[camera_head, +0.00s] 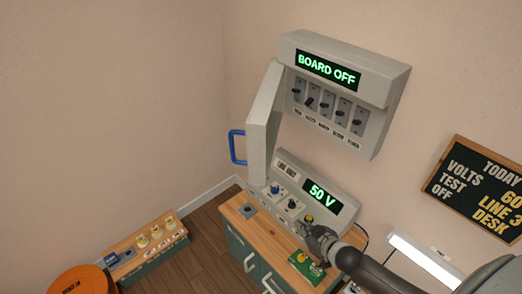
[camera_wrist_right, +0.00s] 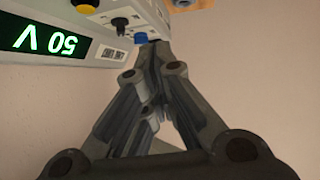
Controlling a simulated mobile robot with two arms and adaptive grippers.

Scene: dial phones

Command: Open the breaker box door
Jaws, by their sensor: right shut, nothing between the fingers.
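The grey breaker box (camera_head: 376,92) is on the wall, with a lit "BOARD OFF" display and a row of black switches showing. Its grey door (camera_head: 264,122) stands swung out on the left side of the box, with a blue handle (camera_head: 232,150) on its outer edge. My right gripper (camera_head: 304,228) is below the box, over the bench and well apart from the door and handle. In the right wrist view the right gripper's fingers (camera_wrist_right: 153,48) are closed together with nothing between them. My left gripper is not in view.
A grey console (camera_head: 336,184) with a "50 V" display and knobs stands on the wooden bench (camera_head: 232,215) below the box. A low wooden unit (camera_head: 150,254) and an orange round top (camera_head: 78,281) are at lower left. A black sign (camera_head: 478,190) hangs at right.

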